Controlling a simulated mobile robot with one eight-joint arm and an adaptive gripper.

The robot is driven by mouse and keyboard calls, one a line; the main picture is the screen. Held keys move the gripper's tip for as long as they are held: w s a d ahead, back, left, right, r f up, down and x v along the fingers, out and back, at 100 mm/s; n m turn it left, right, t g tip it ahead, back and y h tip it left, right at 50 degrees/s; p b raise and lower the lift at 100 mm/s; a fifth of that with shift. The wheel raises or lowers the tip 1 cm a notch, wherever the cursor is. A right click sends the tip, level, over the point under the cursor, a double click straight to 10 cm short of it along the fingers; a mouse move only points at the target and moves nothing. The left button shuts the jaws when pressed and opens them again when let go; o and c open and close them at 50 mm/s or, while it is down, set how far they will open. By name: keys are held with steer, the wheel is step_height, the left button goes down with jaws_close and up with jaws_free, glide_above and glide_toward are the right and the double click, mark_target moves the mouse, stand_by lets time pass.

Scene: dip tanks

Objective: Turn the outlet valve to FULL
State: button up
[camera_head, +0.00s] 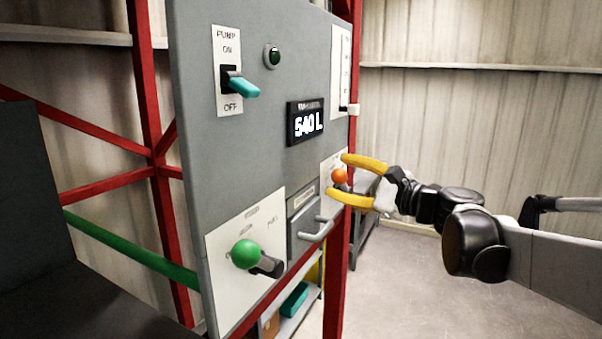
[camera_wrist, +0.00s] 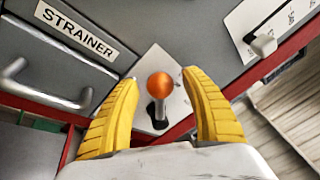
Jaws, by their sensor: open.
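Two ball-ended valve levers are on the grey panel (camera_head: 262,175). One has an orange ball (camera_head: 339,175) on a white plate at the panel's right edge; the other has a green ball (camera_head: 245,254) on a white plate lower left. Their plate lettering is too small to tell which is the outlet valve. My gripper (camera_head: 338,176) has its yellow fingers open on either side of the orange ball, above and below it. In the wrist view the orange ball (camera_wrist: 160,85) sits between the fingers, with gaps on both sides; its dark lever base shows below.
A grey strainer drawer (camera_head: 304,222) with a protruding handle (camera_head: 316,230) lies between the two valve plates. A teal pump switch (camera_head: 241,86) and a display reading 540 L (camera_head: 307,123) are above. Red frame posts flank the panel. The floor at right is clear.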

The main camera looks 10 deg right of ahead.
steer(key=shift+w+a, duration=0.3)
steer(key=shift+w, duration=0.1)
steer(key=shift+c, duration=0.5)
jaws_close()
